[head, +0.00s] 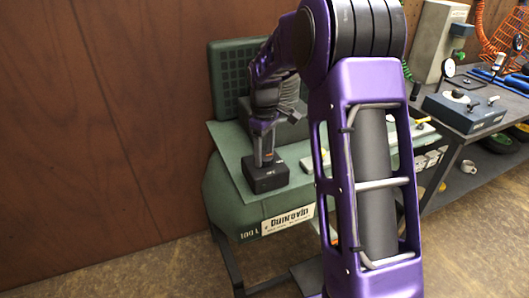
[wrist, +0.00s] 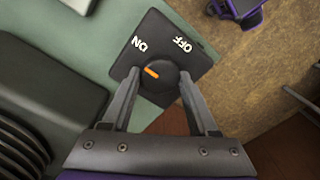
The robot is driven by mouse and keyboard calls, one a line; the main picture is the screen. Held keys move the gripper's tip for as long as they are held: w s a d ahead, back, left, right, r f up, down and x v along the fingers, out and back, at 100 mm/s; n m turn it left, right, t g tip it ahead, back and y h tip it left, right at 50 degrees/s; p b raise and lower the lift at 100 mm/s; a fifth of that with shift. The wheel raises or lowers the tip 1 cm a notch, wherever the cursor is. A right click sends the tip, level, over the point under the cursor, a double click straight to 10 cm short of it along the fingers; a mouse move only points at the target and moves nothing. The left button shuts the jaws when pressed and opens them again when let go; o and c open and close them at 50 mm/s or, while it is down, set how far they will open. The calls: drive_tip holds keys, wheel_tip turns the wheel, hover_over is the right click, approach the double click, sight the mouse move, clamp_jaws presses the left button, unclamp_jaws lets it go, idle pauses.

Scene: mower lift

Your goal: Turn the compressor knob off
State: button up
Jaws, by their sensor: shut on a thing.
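The compressor knob (wrist: 160,82) is a round dark knob with an orange pointer mark, on a black square switch box (wrist: 191,61) lettered ON and OFF. In the wrist view the pointer slants to the upper left, toward the ON side and away from OFF. My gripper (wrist: 159,76) has one finger on each side of the knob and is shut on it. In the head view the switch box (head: 265,181) sits on the green compressor (head: 231,212), with my gripper (head: 263,157) pointing down over it. The knob is hidden there.
A brown panelled wall (head: 100,120) stands on the left. A workbench (head: 455,110) with gauges and tools is at the right. My arm covers the middle of the head view. In the wrist view, a dark ribbed part (wrist: 25,140) lies left of my fingers.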

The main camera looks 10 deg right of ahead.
sight(265, 155)
drive_tip(key=shift+r+m, duration=0.1)
drive_tip(key=shift+m, duration=0.2)
drive_tip(key=m+p, duration=0.2)
drive_tip(key=m, duration=0.1)
drive_tip(key=shift+m, duration=0.4)
drive_tip(key=m+p, duration=0.1)
drive_tip(key=m, duration=0.3)
drive_tip(key=shift+m, duration=0.3)
drive_tip(key=m+p, duration=0.1)
drive_tip(key=m, duration=0.3)
drive_tip(key=shift+d+p, duration=0.1)
drive_tip(key=shift+p, duration=0.3)
drive_tip(key=m+p, duration=0.1)
drive_tip(key=m, duration=0.3)
drive_tip(key=shift+m, duration=0.3)
drive_tip(key=o, duration=1.4)
drive_tip(key=shift+c, duration=0.2)
wheel_tip(265, 155, up, 17)
drive_tip(key=p, duration=0.1)
drive_tip(key=shift+r+p, duration=0.15)
drive_tip(key=shift+p, duration=0.25)
